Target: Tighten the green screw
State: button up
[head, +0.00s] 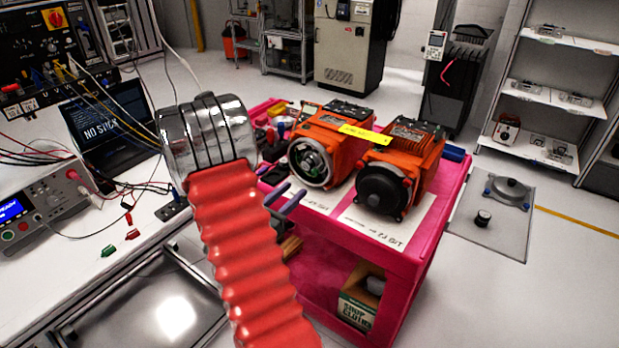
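Two orange servo motors with black tops stand on white paper sheets on the pink cart (408,262). The left motor (345,136) has its round end open, with a metal ring and inner parts (311,165) showing. The right motor (417,148) has a black round cover (383,190). I cannot make out a green screw on either. A red ribbed sleeve with a chrome end, apparently my arm, stands in front of the cart's left side. Two short grey-purple prongs (285,197) show beside it; I cannot tell whether they are my gripper's fingers. I see nothing held between them.
A white workbench (160,235) with a laptop (112,118), a meter (45,208) and loose cables fills the left. A carton (357,300) sits on the cart's lower shelf. A grey floor mat (480,236) with parts lies right of the cart. Floor on the right is mostly clear.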

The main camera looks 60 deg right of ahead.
aim_at(314, 173)
jog(key=d, duration=0.3)
jog(key=s+d, duration=0.1)
jog(key=d, duration=0.5)
jog(key=shift+s+d, duration=0.15)
jog(key=shift+s, duration=0.1)
jog(key=shift+c, duration=0.6)
grip_shut()
